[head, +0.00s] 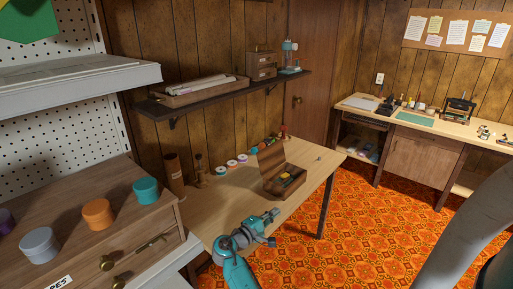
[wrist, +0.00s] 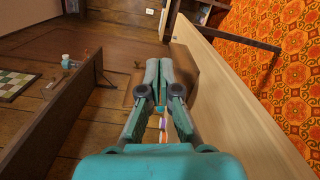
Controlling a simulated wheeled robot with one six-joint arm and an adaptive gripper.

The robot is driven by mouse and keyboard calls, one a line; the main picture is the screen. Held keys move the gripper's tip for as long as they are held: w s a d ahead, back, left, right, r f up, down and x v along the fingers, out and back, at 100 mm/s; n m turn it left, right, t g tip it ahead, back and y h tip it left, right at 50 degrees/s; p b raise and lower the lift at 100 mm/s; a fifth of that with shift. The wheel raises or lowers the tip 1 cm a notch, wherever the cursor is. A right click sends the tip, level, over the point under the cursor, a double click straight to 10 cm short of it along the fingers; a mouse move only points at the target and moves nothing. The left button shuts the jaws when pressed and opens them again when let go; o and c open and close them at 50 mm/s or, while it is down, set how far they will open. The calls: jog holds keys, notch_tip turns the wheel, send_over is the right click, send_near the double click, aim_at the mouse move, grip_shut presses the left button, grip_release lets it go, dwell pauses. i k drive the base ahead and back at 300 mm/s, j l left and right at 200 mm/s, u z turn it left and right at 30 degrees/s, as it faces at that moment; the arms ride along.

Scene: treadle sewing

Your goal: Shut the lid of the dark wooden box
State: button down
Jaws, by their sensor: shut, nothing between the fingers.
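The dark wooden box (head: 284,184) stands on the light wooden table in the head view. Its lid (head: 271,158) is open and stands up at the box's far left side. Something yellow shows inside the box. My gripper (head: 273,227) is in front of the box, toward the camera, and apart from it in the head view. In the wrist view my gripper (wrist: 160,100) is shut and empty, its fingers together. Brown wooden surfaces show behind the fingers there; the fingers hide part of them, and I cannot clearly tell box from lid.
Several thread spools (head: 232,163) line the table's back edge, left of the box. A wall shelf (head: 225,92) hangs above. The table (head: 230,203) is mostly clear around the box. A drawer cabinet (head: 150,237) stands at left, and patterned orange floor (head: 360,215) lies right.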

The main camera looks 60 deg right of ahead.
aim_at(269, 158)
jog(key=i+l, duration=1)
jog(key=i, duration=0.1)
